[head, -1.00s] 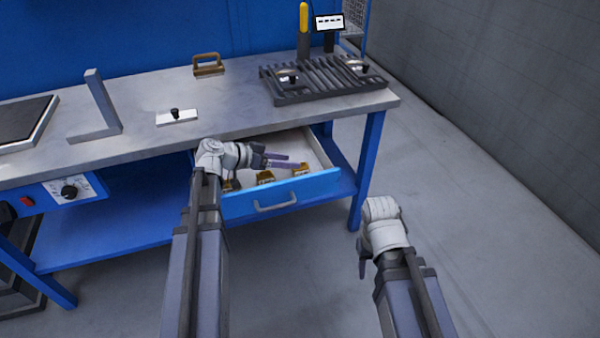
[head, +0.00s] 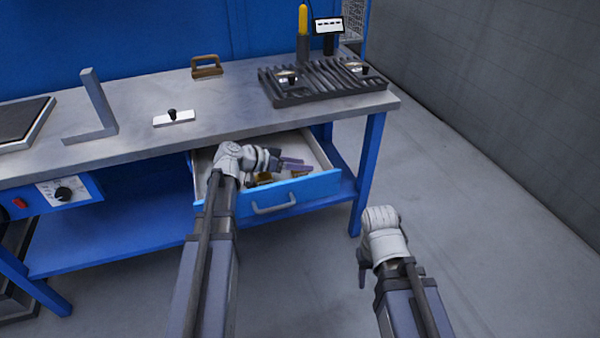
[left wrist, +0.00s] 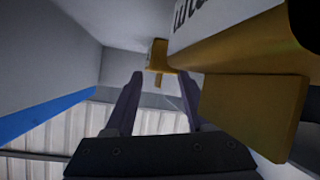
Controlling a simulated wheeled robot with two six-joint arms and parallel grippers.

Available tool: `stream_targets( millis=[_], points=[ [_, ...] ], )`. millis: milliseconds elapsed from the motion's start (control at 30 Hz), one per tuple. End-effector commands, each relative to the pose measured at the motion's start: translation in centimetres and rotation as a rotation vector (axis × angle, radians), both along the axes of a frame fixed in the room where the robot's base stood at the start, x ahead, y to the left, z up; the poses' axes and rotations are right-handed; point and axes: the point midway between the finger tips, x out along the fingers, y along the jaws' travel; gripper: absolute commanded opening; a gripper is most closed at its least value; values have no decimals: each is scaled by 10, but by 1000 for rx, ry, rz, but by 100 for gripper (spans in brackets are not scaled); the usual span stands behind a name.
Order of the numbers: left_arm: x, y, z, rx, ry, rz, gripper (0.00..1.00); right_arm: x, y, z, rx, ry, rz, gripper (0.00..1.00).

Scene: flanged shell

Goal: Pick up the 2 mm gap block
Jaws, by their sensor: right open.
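The open drawer (head: 215,205) holds brass-coloured gap blocks, one block (head: 264,178) partly hidden by my left arm and another block (head: 300,174) beside the gripper fingers. I cannot read which is 2 mm. My left gripper (head: 298,165) is over the drawer with its fingers apart. In the left wrist view a small brass block (left wrist: 159,56) stands ahead, beyond the gap between the fingertips (left wrist: 161,80). A large, close brass block (left wrist: 250,105) with a partly seen white label lies right of the fingers. Nothing is between the fingers. My right gripper (head: 363,268) is open, outside the drawer.
The drawer's blue front with its handle (head: 274,204) and its side walls bound the space around my left gripper. Above is the workbench top (head: 225,110) with a slotted rack (head: 320,85), a brown handled piece (head: 207,67) and a white block with a black knob (head: 174,117).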

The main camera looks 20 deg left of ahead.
Motion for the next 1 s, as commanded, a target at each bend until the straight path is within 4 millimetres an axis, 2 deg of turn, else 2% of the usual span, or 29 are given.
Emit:
stream_targets(
  millis=[67,467,1000],
  points=[
    [0,0,0,0,0,0,45,0,0,0,0,0,0,50],
    [0,0,0,0,0,0,0,0,0,0,0,0,0,50],
    [0,0,0,1,1,0,0,0,0,0,0,0,0,50]
  ],
)
